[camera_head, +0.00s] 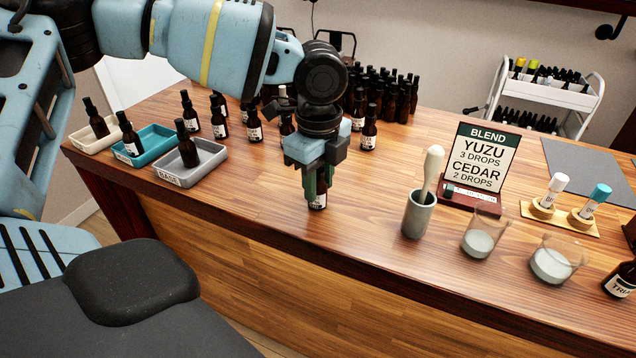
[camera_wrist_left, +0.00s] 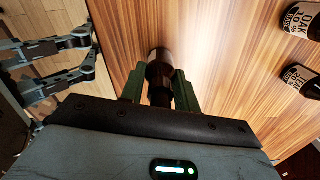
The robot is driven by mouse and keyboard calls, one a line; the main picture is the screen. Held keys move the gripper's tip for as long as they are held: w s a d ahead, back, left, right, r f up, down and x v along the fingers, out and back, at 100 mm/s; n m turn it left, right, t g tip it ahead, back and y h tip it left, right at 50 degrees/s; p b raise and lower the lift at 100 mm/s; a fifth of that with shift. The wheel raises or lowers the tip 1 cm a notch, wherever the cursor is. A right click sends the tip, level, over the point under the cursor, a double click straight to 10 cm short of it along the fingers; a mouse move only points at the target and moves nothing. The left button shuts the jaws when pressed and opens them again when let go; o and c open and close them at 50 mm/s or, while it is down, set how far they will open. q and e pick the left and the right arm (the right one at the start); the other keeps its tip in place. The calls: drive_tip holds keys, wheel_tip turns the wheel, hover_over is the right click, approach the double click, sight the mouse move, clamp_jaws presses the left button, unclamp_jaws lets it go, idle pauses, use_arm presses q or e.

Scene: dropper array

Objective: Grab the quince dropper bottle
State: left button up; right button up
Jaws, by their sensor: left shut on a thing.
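My left gripper (camera_head: 318,188) is shut on a dark brown dropper bottle (camera_head: 318,201) over the front middle of the wooden table. The bottle is upright in the head view, its upper part hidden by the fingers; its label cannot be read. In the left wrist view the bottle (camera_wrist_left: 160,68) sits between the green fingers of the gripper (camera_wrist_left: 160,90). I cannot tell whether its base touches the table.
Trays with bottles, one a grey tray (camera_head: 172,177) marked BASE, stand at left. Several brown bottles (camera_head: 368,130) stand behind the gripper. A mortar with pestle (camera_head: 418,215), a blend sign (camera_head: 480,160) and glass beakers (camera_head: 482,240) stand at right. Bare table (camera_head: 270,205) lies left of the gripper.

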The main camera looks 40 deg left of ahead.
use_arm(q)
drive_tip(key=shift+r, duration=0.1)
drive_tip(key=shift+r, duration=0.55)
drive_tip(key=shift+s+r, duration=0.3)
drive_tip(key=shift+r, duration=0.3)
drive_tip(key=shift+s+r, duration=0.25)
drive_tip(key=shift+r, duration=0.35)
drive_tip(key=s+a+r, duration=0.1)
drive_tip(key=s, duration=1.4)
drive_tip(key=shift+r+p, duration=0.15)
drive_tip(key=shift+p, duration=0.2)
drive_tip(key=shift+a, duration=0.1)
